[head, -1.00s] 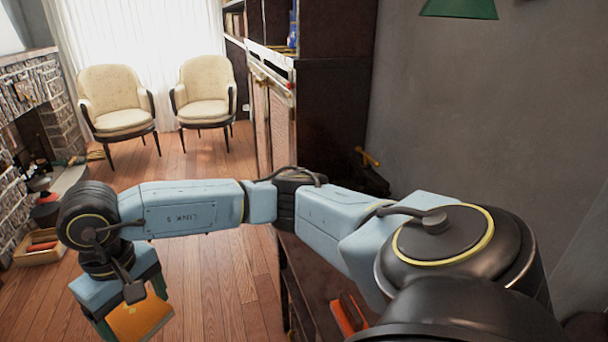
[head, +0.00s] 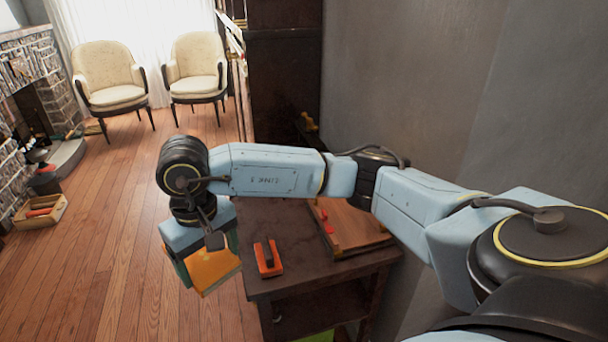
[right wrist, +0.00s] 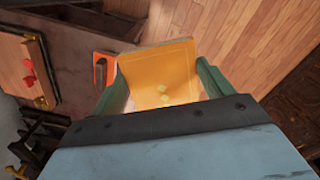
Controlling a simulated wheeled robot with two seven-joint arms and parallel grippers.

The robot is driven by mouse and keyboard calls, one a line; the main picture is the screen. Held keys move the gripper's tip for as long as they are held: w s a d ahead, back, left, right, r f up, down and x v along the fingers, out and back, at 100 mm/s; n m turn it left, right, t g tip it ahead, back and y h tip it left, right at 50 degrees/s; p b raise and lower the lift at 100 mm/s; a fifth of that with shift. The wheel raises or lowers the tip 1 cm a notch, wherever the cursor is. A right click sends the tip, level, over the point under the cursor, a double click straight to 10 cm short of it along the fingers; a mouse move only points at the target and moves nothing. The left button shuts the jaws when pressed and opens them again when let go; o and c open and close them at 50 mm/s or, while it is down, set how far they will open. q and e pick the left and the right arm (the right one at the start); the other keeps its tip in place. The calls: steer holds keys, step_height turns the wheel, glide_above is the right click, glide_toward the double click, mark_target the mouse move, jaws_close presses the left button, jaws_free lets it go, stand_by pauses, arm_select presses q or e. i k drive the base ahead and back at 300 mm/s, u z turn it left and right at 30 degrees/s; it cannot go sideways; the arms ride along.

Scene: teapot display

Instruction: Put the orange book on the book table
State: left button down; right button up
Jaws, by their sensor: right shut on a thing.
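The orange book (head: 212,271) is held between the green fingers of my right gripper (head: 207,260) in the head view. In the right wrist view the book (right wrist: 160,75) fills the space between the two fingers, with its flat cover facing the camera. My right gripper is shut on it and holds it in the air. A dark wooden table (head: 310,281), which looks like the book table, stands just right of the book in the head view. In the wrist view the table (right wrist: 70,48) is at the upper left. My left gripper is not in view.
On the table are an orange-red item with a dark top (head: 267,262) near its left edge and a wooden board (head: 352,226) with red pieces. A wall (head: 400,90) stands behind. Wooden floor (head: 120,240) lies open at left.

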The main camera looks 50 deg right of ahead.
mark_target(262, 203)
steer(key=z, duration=0.6)
steer(key=i, duration=1)
